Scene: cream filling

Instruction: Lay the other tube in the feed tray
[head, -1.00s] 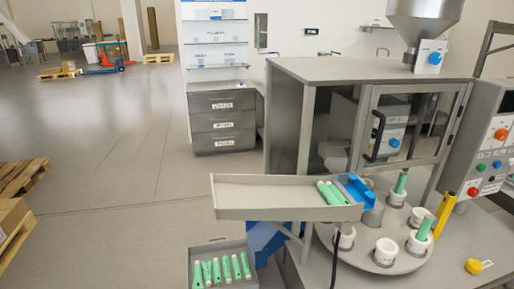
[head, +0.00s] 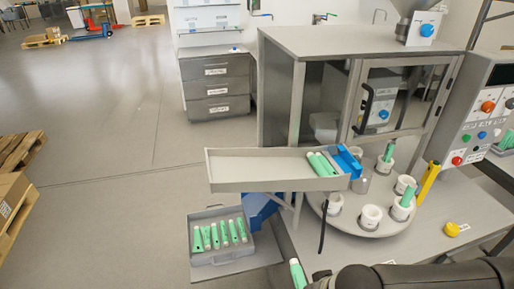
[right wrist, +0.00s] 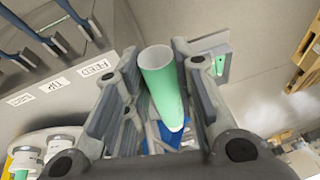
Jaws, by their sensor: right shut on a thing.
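A green tube with a white end (head: 298,273) is at the bottom edge of the head view, at the tip of my right gripper (head: 318,281). In the right wrist view the tube (right wrist: 162,83) stands between the two fingers of the gripper (right wrist: 155,65), which is shut on it. The grey feed tray (head: 255,184) is farther back, above and left of the held tube. Two green tubes (head: 321,164) lie side by side at its right end, beside a blue part (head: 347,161). My left gripper is not in view.
A grey crate (head: 222,259) with several green tubes stands below the feed tray. A turntable (head: 362,228) with white cups, some holding tubes, is right of the tray. A yellow post (head: 428,184) and a yellow button (head: 452,229) stand farther right. The tray's left part is bare.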

